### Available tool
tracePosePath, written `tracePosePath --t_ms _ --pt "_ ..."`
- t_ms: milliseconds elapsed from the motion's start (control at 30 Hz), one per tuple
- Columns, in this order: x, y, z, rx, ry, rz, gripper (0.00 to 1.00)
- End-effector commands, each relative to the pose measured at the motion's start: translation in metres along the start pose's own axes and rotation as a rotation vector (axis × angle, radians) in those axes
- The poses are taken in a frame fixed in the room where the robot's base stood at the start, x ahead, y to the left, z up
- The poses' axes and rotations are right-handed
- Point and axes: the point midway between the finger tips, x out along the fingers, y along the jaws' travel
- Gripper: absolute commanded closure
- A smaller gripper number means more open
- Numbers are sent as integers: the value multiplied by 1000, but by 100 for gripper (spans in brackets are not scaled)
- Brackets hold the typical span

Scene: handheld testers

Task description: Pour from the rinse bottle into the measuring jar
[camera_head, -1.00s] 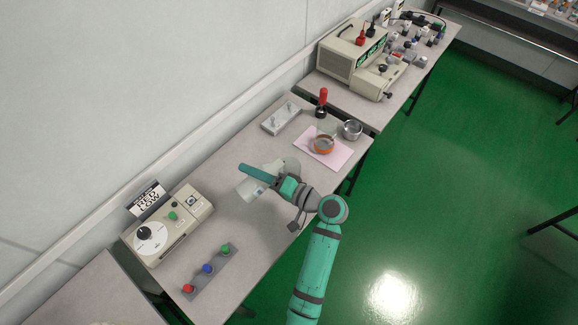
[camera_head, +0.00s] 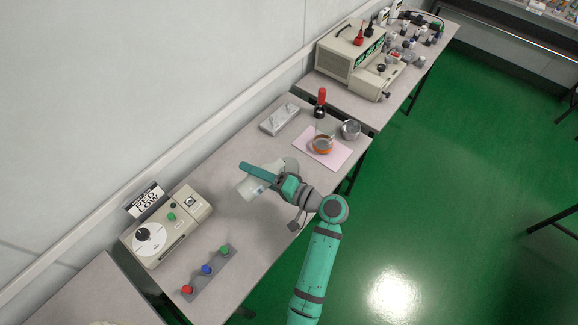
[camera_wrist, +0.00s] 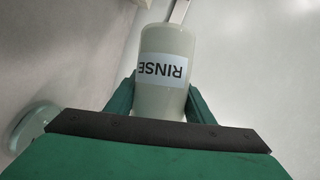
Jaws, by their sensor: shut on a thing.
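My gripper (camera_head: 262,174) is shut on the rinse bottle (camera_head: 250,188), a whitish bottle held above the bench and tilted in the head view. In the wrist view the bottle (camera_wrist: 168,105) sits between both green fingers, its RINSE label upside down and a thin metallic piece at its top end. A round clear glass rim (camera_wrist: 36,122) shows at the left of the wrist view, apart from the bottle; it may be the measuring jar. I cannot clearly pick out the jar in the head view, where my gripper hides part of the bench. No stream of liquid is visible.
An orange-rimmed dish (camera_head: 321,145) stands on a pink mat (camera_head: 338,157), near a metal cup (camera_head: 351,129) and a red-handled tool (camera_head: 320,100). A dial tester (camera_head: 160,240) and a strip with coloured buttons (camera_head: 208,270) are at the front left. Bare bench lies between.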

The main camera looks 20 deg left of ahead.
Motion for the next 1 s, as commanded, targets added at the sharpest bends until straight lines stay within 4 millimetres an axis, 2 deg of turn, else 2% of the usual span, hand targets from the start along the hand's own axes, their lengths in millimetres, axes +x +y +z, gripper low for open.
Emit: tracePosePath --t_ms 1000 --pt "-3 -4 -3 64 3 -27 83"
